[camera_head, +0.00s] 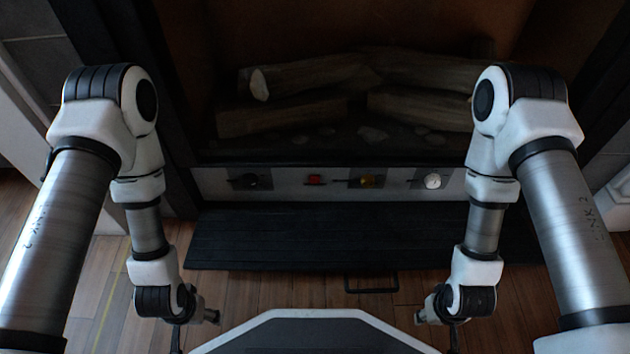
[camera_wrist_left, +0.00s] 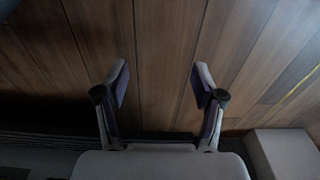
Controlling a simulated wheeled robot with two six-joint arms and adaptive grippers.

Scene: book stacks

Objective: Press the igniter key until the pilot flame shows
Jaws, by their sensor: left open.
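A pale control strip (camera_head: 285,190) runs below the firebox. I cannot read any labels, so I cannot tell for sure which is the igniter key. No flame shows among the logs (camera_head: 300,75). My left gripper (camera_wrist_left: 161,80) is open and empty above the wooden floor in the left wrist view. Both arms hang nearer to me than the strip, apart from it. My right gripper is low at the bottom edge (camera_head: 453,338), its jaws too small to judge.
A dark slatted panel (camera_head: 330,235) lies low in front of the strip, with a black handle (camera_head: 371,285) at its near side. Dark fireplace frame sides (camera_head: 170,110) stand left and right. Wooden floor (camera_head: 270,290) shows between my arms.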

